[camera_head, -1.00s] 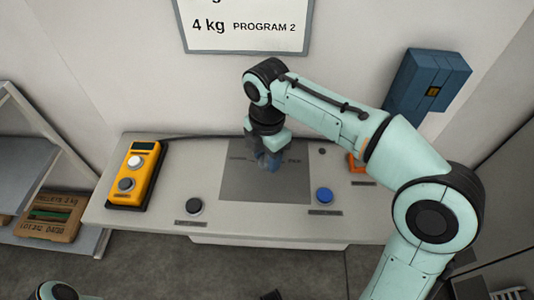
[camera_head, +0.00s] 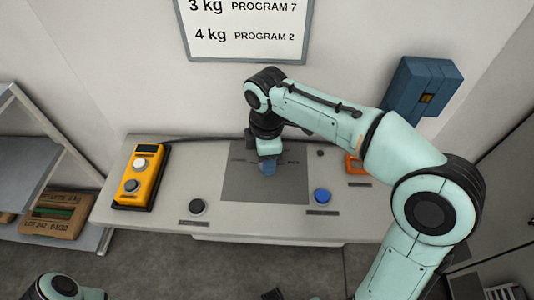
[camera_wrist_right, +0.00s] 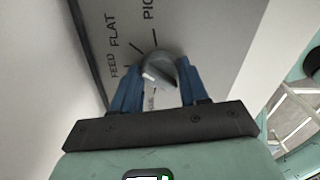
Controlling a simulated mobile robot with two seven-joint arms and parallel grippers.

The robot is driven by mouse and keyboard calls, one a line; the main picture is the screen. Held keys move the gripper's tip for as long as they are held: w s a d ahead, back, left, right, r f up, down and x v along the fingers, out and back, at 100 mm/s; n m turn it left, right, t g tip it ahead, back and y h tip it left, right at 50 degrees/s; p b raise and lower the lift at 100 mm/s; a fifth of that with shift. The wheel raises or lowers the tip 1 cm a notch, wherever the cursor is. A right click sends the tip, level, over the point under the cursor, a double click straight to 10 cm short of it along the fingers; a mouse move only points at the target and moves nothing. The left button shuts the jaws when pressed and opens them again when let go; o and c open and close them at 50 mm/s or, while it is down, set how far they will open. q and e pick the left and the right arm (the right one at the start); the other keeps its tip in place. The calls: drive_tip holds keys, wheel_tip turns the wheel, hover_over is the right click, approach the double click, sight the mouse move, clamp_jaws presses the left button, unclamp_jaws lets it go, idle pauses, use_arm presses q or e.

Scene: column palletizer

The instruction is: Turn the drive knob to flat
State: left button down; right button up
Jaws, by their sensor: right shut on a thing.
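The drive knob (camera_wrist_right: 161,70) is a grey round knob with a white mark, on the dark panel (camera_head: 240,190) of the console. Printed words FEED, FLAT and part of PICK stand around it with short lines. The white mark sits on the knob's lower left side in the right wrist view; which word it points to is not clear. My right gripper (camera_wrist_right: 160,80) has its blue fingers on both sides of the knob, shut on it. In the head view the right gripper (camera_head: 267,169) hides the knob. My left gripper is not in view.
The console (camera_head: 170,200) also bears a yellow box (camera_head: 141,178) with buttons, a black button (camera_head: 198,206), a blue button (camera_head: 321,195) and an orange item (camera_head: 353,163). A program sign (camera_head: 245,30) and a blue box (camera_head: 418,88) are on the wall. Shelves (camera_head: 40,150) stand left.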

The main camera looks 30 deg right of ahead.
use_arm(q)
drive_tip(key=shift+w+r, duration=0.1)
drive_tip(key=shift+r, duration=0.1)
use_arm(e)
drive_tip(key=shift+m, duration=0.5)
drive_tip(key=o, duration=1.1)
drive_tip(key=shift+c, duration=0.2)
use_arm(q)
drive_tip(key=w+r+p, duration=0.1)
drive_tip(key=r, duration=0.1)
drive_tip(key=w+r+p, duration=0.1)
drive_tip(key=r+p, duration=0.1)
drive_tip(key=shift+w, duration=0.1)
use_arm(e)
wheel_tip(320, 180, up, 14)
drive_tip(key=shift+f, duration=0.25)
drive_tip(key=shift+f, duration=0.1)
